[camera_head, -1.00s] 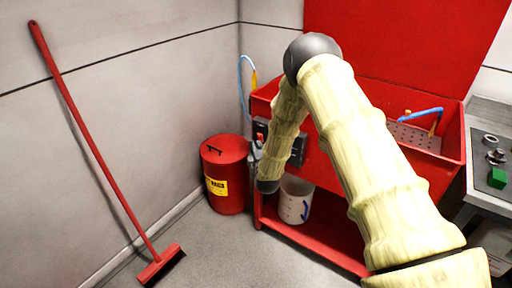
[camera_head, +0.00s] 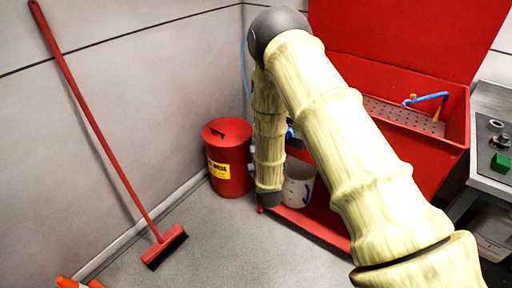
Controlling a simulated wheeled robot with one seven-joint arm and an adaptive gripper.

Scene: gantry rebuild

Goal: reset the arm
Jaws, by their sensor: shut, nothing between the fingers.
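From there my forearm (camera_head: 270,135) hangs down, almost vertical, to a dark end (camera_head: 269,198). That end appears in front of the red parts-washer cabinet (camera_head: 330,222), close to the white bucket (camera_head: 298,188) in the picture. I cannot make out my gripper or its fingers; the forearm hides what lies behind it.
A red waste can (camera_head: 227,165) stands left of my forearm. A red broom (camera_head: 100,140) leans on the wall, and an orange object (camera_head: 75,283) shows at the lower left. A bench (camera_head: 490,170) with a green block (camera_head: 500,162) is at right.

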